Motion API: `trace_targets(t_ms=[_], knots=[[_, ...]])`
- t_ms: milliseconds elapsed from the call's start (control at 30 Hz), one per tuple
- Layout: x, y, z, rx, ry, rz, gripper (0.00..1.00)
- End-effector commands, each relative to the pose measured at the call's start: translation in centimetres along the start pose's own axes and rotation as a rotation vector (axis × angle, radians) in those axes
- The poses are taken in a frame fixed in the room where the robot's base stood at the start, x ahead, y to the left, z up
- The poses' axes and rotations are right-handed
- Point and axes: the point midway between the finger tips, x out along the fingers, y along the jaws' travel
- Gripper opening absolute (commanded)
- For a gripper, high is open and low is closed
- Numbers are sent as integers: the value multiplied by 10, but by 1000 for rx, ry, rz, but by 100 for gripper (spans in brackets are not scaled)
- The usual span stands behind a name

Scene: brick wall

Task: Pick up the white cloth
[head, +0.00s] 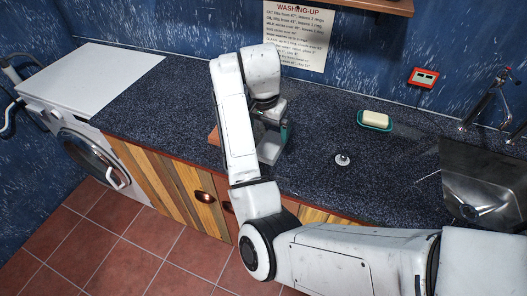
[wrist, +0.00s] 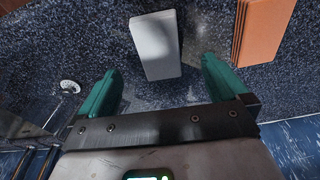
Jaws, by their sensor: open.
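The white cloth, a flat-faced folded block, is in the middle of the wrist view (wrist: 155,40). In the head view its pale side (head: 269,153) shows on the dark counter, partly hidden by my arm. My gripper, with teal fingers, is open in the wrist view (wrist: 161,66). The cloth's near end appears between its two fingers, with a visible gap on each side. How far the fingertips are above or around it I cannot tell. In the head view my gripper (head: 274,136) is at the cloth, mostly hidden by my own wrist.
An orange folded block (wrist: 264,28) lies right of the cloth in the wrist view; it peeks out left of my arm in the head view (head: 213,135). A soap dish (head: 375,127), a small metal strainer (head: 342,159) and a sink (head: 485,185) are to the right.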

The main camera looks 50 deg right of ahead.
Motion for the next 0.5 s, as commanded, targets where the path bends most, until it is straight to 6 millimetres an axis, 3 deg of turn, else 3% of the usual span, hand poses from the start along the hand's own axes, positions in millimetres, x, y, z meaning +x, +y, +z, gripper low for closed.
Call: trace_targets(t_ms=[33,100,367,500], knots=[[13,1,0,1,3,2,100],[20,0,0,-1,3,0,100],[32,0,-2,-1,2,-1,100],[47,2,-5,-2,1,2,100]])
